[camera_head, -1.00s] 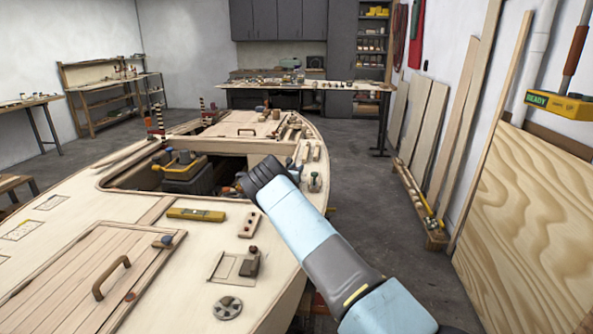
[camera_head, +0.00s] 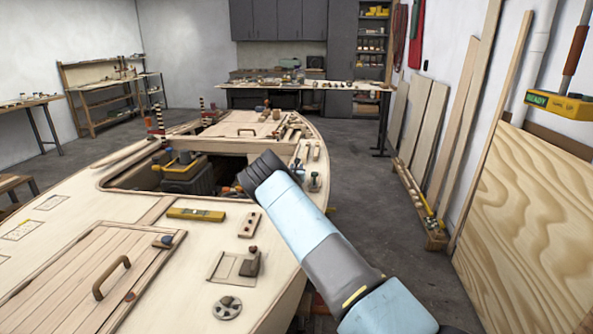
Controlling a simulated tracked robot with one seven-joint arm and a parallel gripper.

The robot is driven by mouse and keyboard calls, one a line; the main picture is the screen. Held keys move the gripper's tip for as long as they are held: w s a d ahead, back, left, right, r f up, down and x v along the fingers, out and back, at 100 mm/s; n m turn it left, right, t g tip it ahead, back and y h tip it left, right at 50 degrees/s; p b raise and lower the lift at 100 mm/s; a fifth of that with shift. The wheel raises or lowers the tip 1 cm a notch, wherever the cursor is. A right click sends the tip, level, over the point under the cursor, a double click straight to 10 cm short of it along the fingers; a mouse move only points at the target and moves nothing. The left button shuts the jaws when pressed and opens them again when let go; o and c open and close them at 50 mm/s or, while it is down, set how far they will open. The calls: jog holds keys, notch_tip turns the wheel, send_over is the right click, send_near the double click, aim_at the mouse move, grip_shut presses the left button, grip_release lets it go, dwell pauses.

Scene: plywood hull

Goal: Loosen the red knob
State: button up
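I cannot single out the red knob with certainty. A small dark reddish knob (camera_head: 252,249) tops a grey block on the right side of the pale plywood deck. Other small dark red knobs sit on a wooden block (camera_head: 249,225) just behind it. My blue and grey arm reaches from the lower right over the deck's right edge. Its dark wrist end hangs by the right edge of the open hatch. My gripper is hidden behind the wrist, so its fingers and anything between them do not show.
A yellow level (camera_head: 196,214) lies on the deck in front of the open hatch (camera_head: 125,178). A grey box with a yellow handle (camera_head: 185,172) stands in the hatch. The floor (camera_head: 385,230) at right is clear.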

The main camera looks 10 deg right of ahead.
dwell(0.3)
jog(key=o, duration=0.9)
jog(key=v, duration=1.3)
jog(key=shift+s+a+f, duration=0.1)
jog(key=shift+s+a, duration=0.05)
jog(key=shift+s, duration=0.2)
